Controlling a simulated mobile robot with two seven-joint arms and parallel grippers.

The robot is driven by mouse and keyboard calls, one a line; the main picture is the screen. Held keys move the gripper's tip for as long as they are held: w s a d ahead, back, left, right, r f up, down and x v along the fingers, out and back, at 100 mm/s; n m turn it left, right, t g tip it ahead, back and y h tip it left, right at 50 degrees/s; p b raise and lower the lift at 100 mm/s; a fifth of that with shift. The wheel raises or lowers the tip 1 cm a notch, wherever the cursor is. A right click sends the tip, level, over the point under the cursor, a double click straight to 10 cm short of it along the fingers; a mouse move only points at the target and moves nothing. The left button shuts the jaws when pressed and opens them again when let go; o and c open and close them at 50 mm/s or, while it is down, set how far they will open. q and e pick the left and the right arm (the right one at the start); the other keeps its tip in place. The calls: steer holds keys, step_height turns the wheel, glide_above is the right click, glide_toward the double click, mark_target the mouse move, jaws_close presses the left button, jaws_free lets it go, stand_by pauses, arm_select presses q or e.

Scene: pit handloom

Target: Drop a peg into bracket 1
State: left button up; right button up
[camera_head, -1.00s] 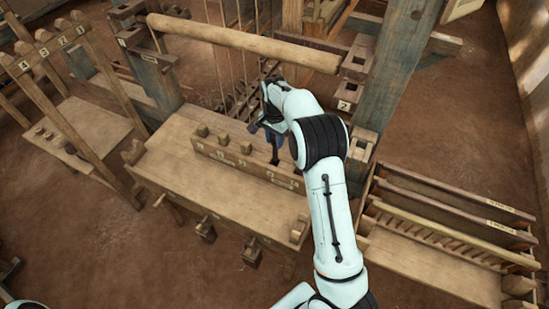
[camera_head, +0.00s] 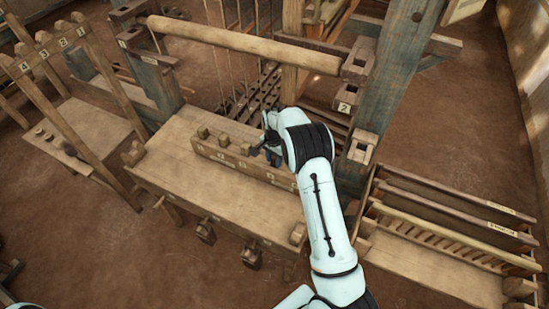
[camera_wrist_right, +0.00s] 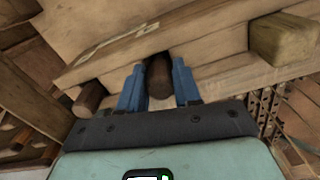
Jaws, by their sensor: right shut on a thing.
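A long wooden peg block (camera_head: 225,161) lies on the loom's bench, with a row of small labels on its front. Stubby pegs (camera_head: 203,132) stand up from its left part. My right gripper (camera_head: 272,154) is at the block's right part, low over it. In the right wrist view its blue fingers (camera_wrist_right: 159,88) are shut on a dark round peg (camera_wrist_right: 159,72). I cannot tell whether this peg is still in its hole. A bracket on the right post carries a plate reading 2 (camera_head: 344,107). Bracket 1 is not clearly readable. My left gripper is not in view.
A round wooden beam (camera_head: 240,41) runs above and behind the block. A thick post (camera_head: 396,65) stands right of my arm, and a slatted rack (camera_head: 440,235) lies at lower right. The bench top (camera_head: 190,175) in front of the block is mostly bare.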

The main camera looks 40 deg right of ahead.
steer(key=shift+f, duration=0.15)
steer(key=o, duration=1)
steer(key=shift+o, duration=0.2)
steer(key=shift+f, duration=0.1)
step_height(320, 180, up, 14)
steer(key=shift+s+d+f, duration=0.2)
steer(key=shift+d, duration=0.25)
